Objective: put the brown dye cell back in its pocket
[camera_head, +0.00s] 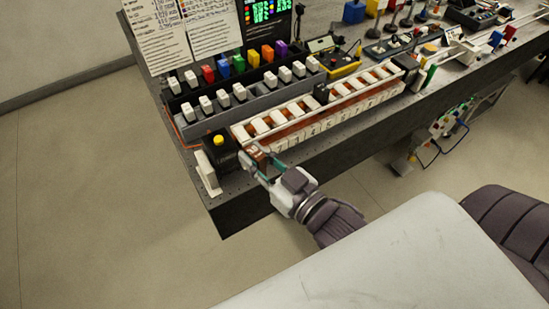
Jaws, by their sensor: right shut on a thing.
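My right gripper (264,166) is shut on the brown dye cell (256,151) at the near left corner of the bench. The cell is small in the picture, and I cannot tell whether it touches anything beneath it. It is close to the left end of a long numbered strip (283,145) with a row of white-topped pieces. Behind are dark racks holding coloured cells, among them a red one (208,73) and a purple one (281,47). I cannot make out which pocket belongs to the brown cell. My left gripper is out of view.
A black box with a yellow knob (219,141) and a white upright piece (207,172) stand just left of my right gripper. Several white-capped pieces stand in rows behind the strip. Printed sheets (209,31) and a screen stand at the back. Bare floor lies left.

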